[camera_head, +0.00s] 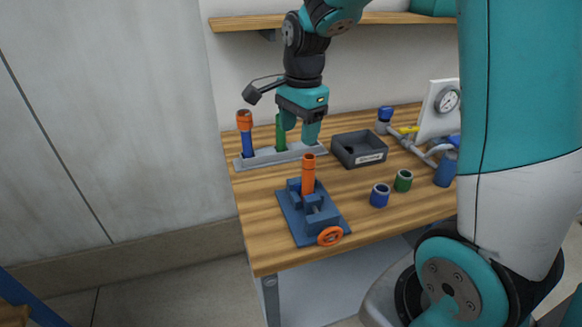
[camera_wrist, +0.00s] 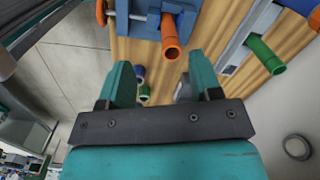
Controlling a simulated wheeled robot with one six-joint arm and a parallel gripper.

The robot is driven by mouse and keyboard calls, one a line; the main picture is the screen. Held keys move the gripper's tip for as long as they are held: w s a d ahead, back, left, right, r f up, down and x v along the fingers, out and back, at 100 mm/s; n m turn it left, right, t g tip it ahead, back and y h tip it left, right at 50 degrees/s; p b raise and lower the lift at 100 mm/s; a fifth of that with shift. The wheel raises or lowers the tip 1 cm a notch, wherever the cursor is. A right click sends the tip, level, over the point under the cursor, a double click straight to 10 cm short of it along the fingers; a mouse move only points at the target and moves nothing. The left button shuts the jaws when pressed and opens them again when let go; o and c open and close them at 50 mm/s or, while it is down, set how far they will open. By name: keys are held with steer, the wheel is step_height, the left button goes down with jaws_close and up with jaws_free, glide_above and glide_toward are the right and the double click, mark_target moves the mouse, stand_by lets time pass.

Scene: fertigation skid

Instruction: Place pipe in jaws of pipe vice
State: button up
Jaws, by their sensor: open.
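The blue pipe vice (camera_head: 322,218) sits near the table's front left. An orange pipe (camera_head: 308,176) stands upright in its jaws, its open top clear above them. In the wrist view the vice (camera_wrist: 143,22) and the orange pipe (camera_wrist: 171,38) are at the top. My gripper (camera_head: 301,134) is open, pointing down above the table behind the vice, by the grey rack (camera_head: 262,159). Its fingers (camera_wrist: 162,84) are apart with nothing held between them. A green pipe (camera_head: 281,132) stands in the rack, partly behind my gripper in the head view; it also shows in the wrist view (camera_wrist: 267,54).
A blue pipe with an orange top (camera_head: 245,132) stands at the rack's left. A dark bin (camera_head: 359,150) lies right of the rack. Blue (camera_head: 380,195) and green (camera_head: 403,181) couplings stand right of the vice. Pipework and a gauge panel (camera_head: 441,108) occupy the back right.

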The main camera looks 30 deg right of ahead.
steer(key=s+a+r+n+y, duration=0.1)
steer(key=s+a+r+n, duration=0.1)
steer(key=s+a+n, duration=0.7)
steer(key=s+a+r+n+y, duration=0.2)
steer(key=s+a+n, duration=0.7)
steer(key=n, duration=0.6)
steer(key=shift+s+y, duration=0.3)
steer(key=shift+s, duration=0.9)
